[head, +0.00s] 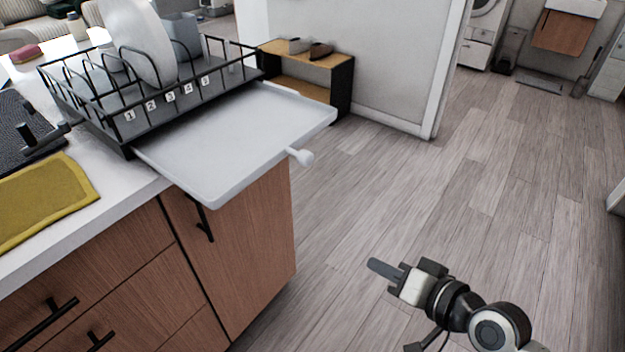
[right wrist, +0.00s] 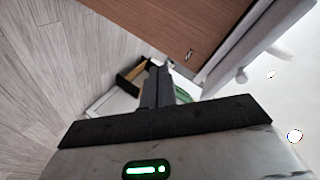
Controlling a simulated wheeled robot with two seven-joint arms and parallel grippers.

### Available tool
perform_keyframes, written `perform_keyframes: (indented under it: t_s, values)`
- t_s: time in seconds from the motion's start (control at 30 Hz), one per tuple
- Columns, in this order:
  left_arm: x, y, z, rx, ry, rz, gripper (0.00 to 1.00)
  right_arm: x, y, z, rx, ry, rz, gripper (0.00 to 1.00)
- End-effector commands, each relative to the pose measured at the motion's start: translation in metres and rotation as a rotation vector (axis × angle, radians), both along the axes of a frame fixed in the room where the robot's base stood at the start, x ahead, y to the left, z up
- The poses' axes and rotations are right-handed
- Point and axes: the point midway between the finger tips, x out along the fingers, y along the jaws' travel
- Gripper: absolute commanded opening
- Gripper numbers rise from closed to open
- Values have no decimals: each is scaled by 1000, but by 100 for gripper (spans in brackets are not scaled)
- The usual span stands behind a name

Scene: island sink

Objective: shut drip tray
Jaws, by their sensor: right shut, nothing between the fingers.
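The drip tray (head: 235,140) is a flat light-grey tray pulled out from under the black wire dish rack (head: 165,100). It sticks out past the counter's right edge over the floor. A small white knob (head: 300,157) sits on its outer edge. My right gripper (head: 383,268) is shut and empty, low and to the right of the tray, apart from the knob and over the floor. In the right wrist view its fingers (right wrist: 157,88) are together, with the knob (right wrist: 241,76) to their right. My left gripper is not in view.
The island counter (head: 120,195) with wooden drawers and black handles stands at left. A yellow cloth (head: 45,198) lies on it, and a plate (head: 148,45) stands in the rack. A low shelf with shoes (head: 310,70) stands behind the tray. Open wood floor lies to the right.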

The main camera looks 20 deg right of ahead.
Motion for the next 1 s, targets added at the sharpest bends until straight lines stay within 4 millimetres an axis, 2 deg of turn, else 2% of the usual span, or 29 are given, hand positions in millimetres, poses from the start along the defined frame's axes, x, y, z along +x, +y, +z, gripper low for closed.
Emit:
perform_keyframes:
  t_s: [0.03,0.1,0.2,0.3,0.4,0.53,0.67,1.0]
  values:
    - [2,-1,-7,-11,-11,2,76,8,-7,14,120,-11,-11,0]
    - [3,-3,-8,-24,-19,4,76,14,-13,41,300,-10,-10,0]
    - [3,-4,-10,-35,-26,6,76,16,-16,79,510,-7,19,0]
    - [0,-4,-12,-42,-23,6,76,14,-17,107,653,2,56,0]
    - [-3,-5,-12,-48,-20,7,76,12,-17,125,736,9,83,0]
    - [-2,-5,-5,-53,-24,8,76,17,-12,134,770,13,95,0]
    - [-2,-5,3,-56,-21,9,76,32,1,136,770,12,97,0]
    - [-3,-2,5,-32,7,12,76,90,45,135,771,13,93,0]
